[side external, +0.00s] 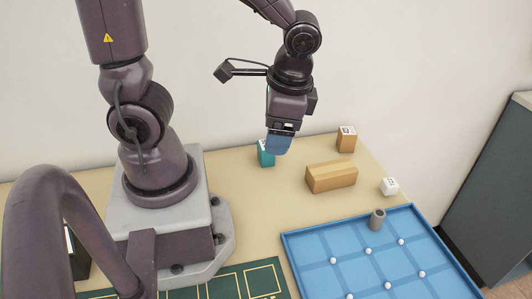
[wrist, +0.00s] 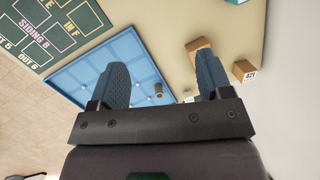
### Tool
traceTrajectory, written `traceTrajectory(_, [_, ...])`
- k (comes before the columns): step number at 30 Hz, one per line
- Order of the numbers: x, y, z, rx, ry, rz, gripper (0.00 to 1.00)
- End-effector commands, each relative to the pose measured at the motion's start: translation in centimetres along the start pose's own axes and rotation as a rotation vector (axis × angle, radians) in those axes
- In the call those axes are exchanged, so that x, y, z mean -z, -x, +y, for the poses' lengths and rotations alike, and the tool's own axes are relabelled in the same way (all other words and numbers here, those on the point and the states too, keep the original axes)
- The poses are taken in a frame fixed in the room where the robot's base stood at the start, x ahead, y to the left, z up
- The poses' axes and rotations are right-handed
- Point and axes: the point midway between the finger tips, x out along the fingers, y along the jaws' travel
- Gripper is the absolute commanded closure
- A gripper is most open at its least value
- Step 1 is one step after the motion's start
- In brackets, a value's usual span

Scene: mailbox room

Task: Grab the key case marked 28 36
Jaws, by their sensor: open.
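No marking "28 36" can be read in either view, so I cannot tell which item is the key case. My gripper (side external: 278,148) hangs above the table, pointing down, with a teal box (side external: 265,158) with a white top partly hidden behind it. In the wrist view my gripper (wrist: 160,72) has its two blue fingers spread apart with nothing held between them. An upright tan box (side external: 346,139) with a white label stands at the back right; its label in the wrist view (wrist: 246,71) seems to read 421. A small white cube (side external: 390,187) with dark marks sits at the right.
A long tan block (side external: 331,177) lies in mid-table. A blue gridded tray (side external: 340,247) with small white balls is at the front right, with a grey cylinder (side external: 377,219) at its back edge. A green lettered mat (wrist: 58,22) lies beside it. A dark labelled box (side external: 76,255) is partly hidden at left.

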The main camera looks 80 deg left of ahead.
Motion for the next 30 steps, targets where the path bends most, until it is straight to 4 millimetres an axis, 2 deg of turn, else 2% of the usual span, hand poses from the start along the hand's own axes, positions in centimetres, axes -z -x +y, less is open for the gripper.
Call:
traceTrajectory(1, [-0.1,-1.7,-0.2,0.035,-0.046,-0.094,0.28])
traceTrajectory(6, [-0.8,-6.2,-1.6,0.179,-0.207,-0.361,0.28])
traceTrajectory(15, [-2.2,-12.2,-6.1,0.504,-0.551,-0.813,0.28])
traceTrajectory(20, [-1.8,-14.2,-9.0,0.701,-0.762,-1.01,0.28])
traceTrajectory(24, [-0.5,-14.9,-11.1,0.857,-0.918,-1.11,0.28])
traceTrajectory(30, [2.0,-14.4,-12.2,0.979,-1.0,-1.095,0.28])
